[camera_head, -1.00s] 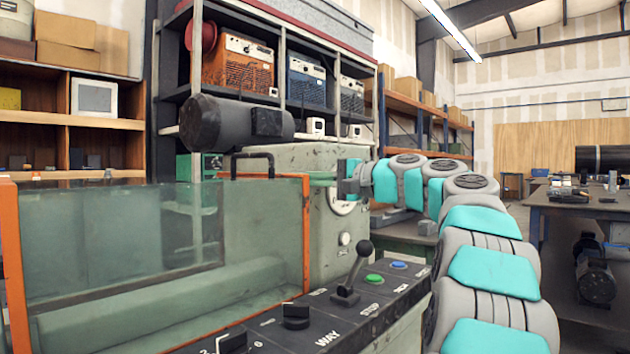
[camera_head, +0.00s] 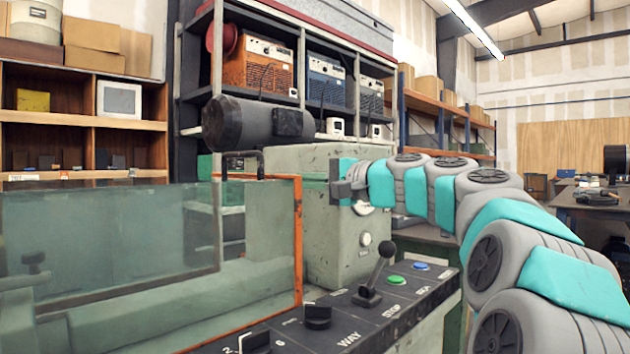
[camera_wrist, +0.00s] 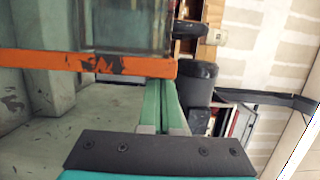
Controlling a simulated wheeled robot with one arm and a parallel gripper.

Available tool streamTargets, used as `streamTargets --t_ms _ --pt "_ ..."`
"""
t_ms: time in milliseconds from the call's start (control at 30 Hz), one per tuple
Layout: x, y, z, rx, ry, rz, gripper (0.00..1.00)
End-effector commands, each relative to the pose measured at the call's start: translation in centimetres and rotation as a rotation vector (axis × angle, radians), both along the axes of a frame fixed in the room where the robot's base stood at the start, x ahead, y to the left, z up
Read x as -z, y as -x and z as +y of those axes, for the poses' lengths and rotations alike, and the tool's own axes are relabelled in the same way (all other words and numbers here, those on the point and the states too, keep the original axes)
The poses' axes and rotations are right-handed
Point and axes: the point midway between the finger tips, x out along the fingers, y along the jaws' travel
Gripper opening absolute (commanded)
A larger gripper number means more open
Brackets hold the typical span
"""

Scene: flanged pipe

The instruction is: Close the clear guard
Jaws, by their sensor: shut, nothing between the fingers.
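The clear guard (camera_head: 150,240) is a see-through panel in an orange frame, standing along the front of the machine at the left of the head view. Its right orange post (camera_head: 298,240) stands in front of the grey headstock (camera_head: 325,215).
A control panel (camera_head: 345,315) with a lever (camera_head: 375,270), knobs and buttons runs along the machine's front, below my arm. A dark motor (camera_head: 255,125) sits above the headstock. Shelves (camera_head: 85,122) stand behind.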

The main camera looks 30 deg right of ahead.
Motion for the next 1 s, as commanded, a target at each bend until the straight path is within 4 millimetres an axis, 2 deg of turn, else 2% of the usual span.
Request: streamTargets --t_ms 33,367,800,1000 --pt "-0.2 0.4 1.6 -0.011 0.001 -0.003 0.00" --pt "-0.2 2.6 9.3 -0.008 0.001 -0.002 0.00" --pt "-0.3 5.9 21.2 -0.009 0.003 -0.001 0.00" --pt "-0.3 7.1 25.9 -0.009 0.003 -0.001 0.00"
